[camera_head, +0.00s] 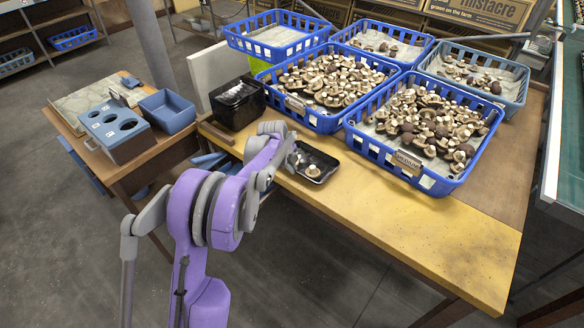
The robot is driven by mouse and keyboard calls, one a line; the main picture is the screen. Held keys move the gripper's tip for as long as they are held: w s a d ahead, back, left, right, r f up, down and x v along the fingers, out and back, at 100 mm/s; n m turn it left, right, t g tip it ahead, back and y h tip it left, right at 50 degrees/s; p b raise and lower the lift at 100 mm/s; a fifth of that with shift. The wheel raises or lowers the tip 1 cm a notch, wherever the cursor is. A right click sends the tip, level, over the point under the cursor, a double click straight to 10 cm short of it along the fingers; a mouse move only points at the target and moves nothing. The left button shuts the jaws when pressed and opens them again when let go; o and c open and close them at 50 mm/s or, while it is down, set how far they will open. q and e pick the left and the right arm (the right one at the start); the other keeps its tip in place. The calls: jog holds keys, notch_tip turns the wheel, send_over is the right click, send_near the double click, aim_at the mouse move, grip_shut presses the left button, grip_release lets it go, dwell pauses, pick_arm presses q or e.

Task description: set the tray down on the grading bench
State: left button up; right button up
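A small black tray (322,160) shows over the yellow front part of the grading bench (412,222), near its front edge. A pale mushroom (313,171) lies in it. I cannot tell whether the tray rests on the bench or is just above it. My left gripper (294,159) is at the tray's left end, overlapping its rim in the view. My own wrist hides most of the fingers, so their grip on the rim is unclear. My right gripper is not in view.
Blue crates of mushrooms (364,151) fill the back of the bench. A black container (262,111) stands left of them. A side table holds a blue-grey block with holes (112,147) and a blue bin (168,121). The bench's front right is clear.

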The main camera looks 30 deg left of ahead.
pick_arm(q)
jog(key=o, duration=0.5)
jog(key=shift+c, duration=0.2)
jog(key=v, duration=1.1)
jog(key=shift+p, duration=0.4)
jog(key=s+d+r+n+p, duration=0.25)
jog(key=s+d+n, duration=0.35)
jog(key=s+d, duration=0.3)
jog(key=s+d+r+n+p, duration=0.2)
jog(key=s+d+r+n, duration=0.3)
jog(key=s+d, duration=0.4)
jog(key=s+d+f+n+t+p, duration=0.1)
jog(key=s+d+f+n, duration=0.2)
jog(key=s+d+n, duration=0.2)
jog(key=s+n, duration=0.2)
jog(key=s, duration=0.2)
jog(key=shift+f+n+p, duration=0.25)
jog(key=shift+n+p, duration=0.15)
